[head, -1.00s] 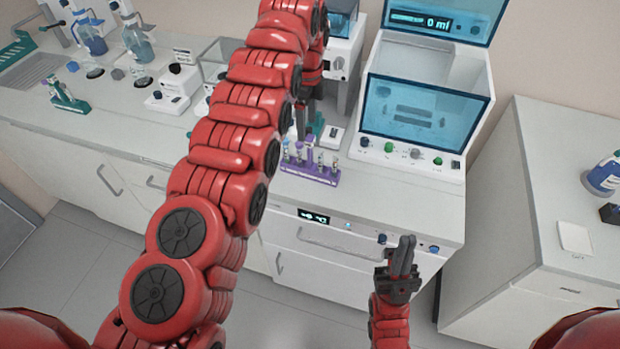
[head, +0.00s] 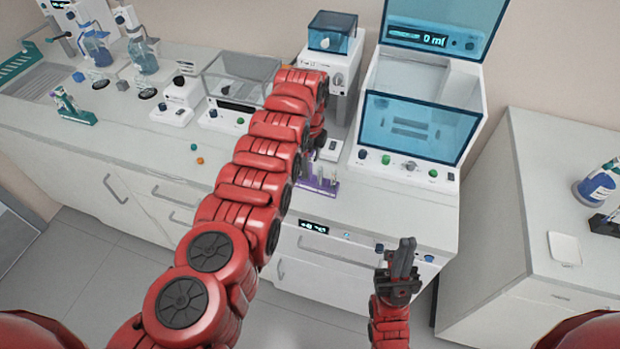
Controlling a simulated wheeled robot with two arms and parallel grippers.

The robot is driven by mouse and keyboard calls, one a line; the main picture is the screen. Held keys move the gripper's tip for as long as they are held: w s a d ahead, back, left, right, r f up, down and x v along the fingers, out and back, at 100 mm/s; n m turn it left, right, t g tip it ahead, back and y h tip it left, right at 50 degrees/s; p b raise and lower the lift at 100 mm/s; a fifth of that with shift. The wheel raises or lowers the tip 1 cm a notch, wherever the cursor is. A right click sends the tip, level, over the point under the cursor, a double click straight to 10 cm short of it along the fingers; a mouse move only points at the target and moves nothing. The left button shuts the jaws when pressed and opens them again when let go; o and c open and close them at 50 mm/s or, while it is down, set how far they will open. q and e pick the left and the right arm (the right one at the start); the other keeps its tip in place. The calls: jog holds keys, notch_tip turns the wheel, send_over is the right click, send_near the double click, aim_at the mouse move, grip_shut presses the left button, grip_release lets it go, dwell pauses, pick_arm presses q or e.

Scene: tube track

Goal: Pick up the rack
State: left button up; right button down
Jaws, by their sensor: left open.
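A purple rack (head: 320,189) holding several tubes stands near the front edge of the counter, below the blue-lidded machine. My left arm covers the rack's left part. My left gripper (head: 309,158) is at the rack's upper left, pointing down and mostly hidden behind my own arm. It is open, and whether it touches the rack or a tube cannot be told. My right gripper (head: 403,258) is in front of the counter, pointing up, with its fingers together and nothing in them. A second, green rack (head: 77,116) with tubes stands far left on the counter.
A large machine with a blue lid (head: 420,115) stands right of the purple rack. A smaller blue-topped device (head: 331,38) is behind my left arm. Two small balls, one orange (head: 200,160), lie on the counter.

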pick_arm(q)
grip_shut()
dwell(0.4)
jog(key=shift+r, duration=0.1)
